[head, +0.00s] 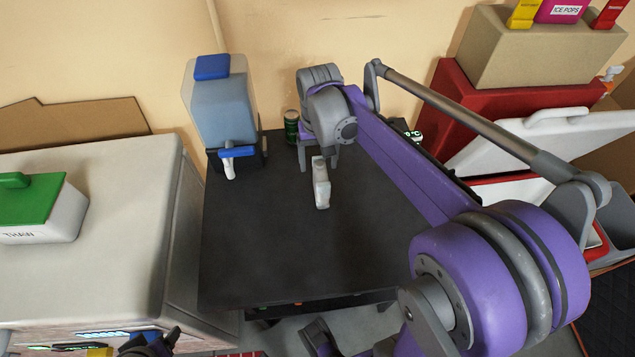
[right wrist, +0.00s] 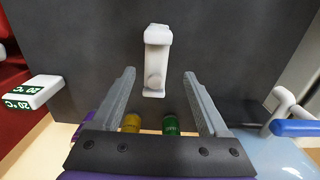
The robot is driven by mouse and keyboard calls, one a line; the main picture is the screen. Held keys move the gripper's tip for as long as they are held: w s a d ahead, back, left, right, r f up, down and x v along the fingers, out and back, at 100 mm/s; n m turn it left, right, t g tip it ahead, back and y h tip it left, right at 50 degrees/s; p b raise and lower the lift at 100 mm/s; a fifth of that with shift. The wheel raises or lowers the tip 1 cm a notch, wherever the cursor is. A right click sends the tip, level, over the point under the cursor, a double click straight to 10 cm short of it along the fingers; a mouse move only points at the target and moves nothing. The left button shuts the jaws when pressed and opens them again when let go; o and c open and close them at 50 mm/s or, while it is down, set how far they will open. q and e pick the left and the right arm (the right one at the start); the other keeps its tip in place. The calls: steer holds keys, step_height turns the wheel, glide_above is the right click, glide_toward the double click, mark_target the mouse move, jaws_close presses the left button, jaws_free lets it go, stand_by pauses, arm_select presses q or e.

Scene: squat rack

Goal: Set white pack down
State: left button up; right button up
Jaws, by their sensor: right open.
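The white pack (head: 321,188) is a small, narrow white block on the dark tabletop (head: 265,230). It also shows in the right wrist view (right wrist: 157,60), centred between the finger lines. My right gripper (head: 318,166) is open above the table at the pack's far end. Its two fingers (right wrist: 158,76) stand apart, one on each side of the pack, with a gap on both sides.
A blue-capped water dispenser (head: 222,105) stands at the table's back left. A green can (head: 291,127) is behind my gripper; a yellow can (right wrist: 131,123) shows beside it. A white block marked 20 °C (right wrist: 33,92) sits at the opposite edge. The table's front is clear.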

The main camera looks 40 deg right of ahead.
steer(key=f, duration=0.6)
steer(key=f+b, duration=0.1)
steer(key=f, duration=0.2)
steer(key=shift+s+d+f, duration=0.25)
steer(key=shift+f, duration=0.15)
jaws_close()
